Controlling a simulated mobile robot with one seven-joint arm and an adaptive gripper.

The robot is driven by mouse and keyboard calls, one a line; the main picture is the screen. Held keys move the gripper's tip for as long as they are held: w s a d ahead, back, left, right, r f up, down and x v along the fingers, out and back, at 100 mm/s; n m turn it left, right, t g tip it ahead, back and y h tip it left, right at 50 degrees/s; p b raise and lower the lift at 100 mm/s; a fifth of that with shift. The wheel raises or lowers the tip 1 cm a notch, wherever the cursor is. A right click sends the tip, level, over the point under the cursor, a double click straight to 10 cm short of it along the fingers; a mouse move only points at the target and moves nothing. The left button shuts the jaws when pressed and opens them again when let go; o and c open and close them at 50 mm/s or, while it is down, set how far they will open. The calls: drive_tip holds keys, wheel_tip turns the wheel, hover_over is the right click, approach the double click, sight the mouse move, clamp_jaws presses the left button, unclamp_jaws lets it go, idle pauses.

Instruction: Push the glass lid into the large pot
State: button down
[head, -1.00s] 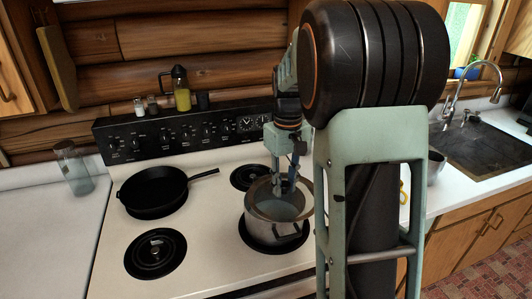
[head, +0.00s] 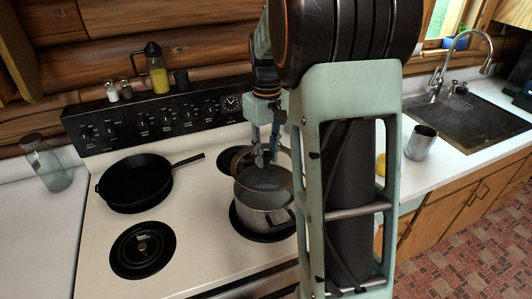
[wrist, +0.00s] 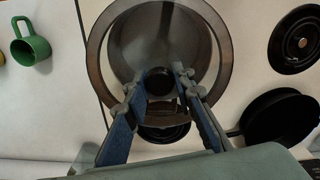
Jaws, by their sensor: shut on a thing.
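The large pot (head: 262,218) is steel and stands on the front right burner of the stove. The glass lid (head: 240,162), clear with a brownish rim, is at the pot's mouth, its far side higher and offset from the pot's rim. In the wrist view the lid's rim (wrist: 97,45) circles the view of the pot (wrist: 188,40) below, off centre from it. My gripper (head: 266,160) is over the lid, its fingers (wrist: 159,78) shut on the lid's dark knob (wrist: 160,85). My arm covers part of the pot's right side.
A black skillet (head: 135,183) sits on the back left burner. The front left burner (head: 142,250) is bare. A glass jar (head: 45,165) stands on the left counter. A metal cup (head: 421,143) and a yellow mug (head: 381,165) are right of the stove. A green mug (wrist: 33,48) shows in the wrist view.

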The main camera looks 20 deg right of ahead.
sight(266, 154)
drive_tip(key=shift+f+b, duration=1.75)
drive_tip(key=shift+f, duration=1)
drive_tip(key=shift+f+b, duration=0.45)
drive_tip(key=shift+f, duration=0.5)
drive_tip(key=c, duration=1.5)
unclamp_jaws()
drive_tip(key=shift+c, duration=0.2)
drive_tip(key=shift+r, duration=0.1)
wheel_tip(266, 154, up, 12)
drive_tip(key=shift+f, duration=0.1)
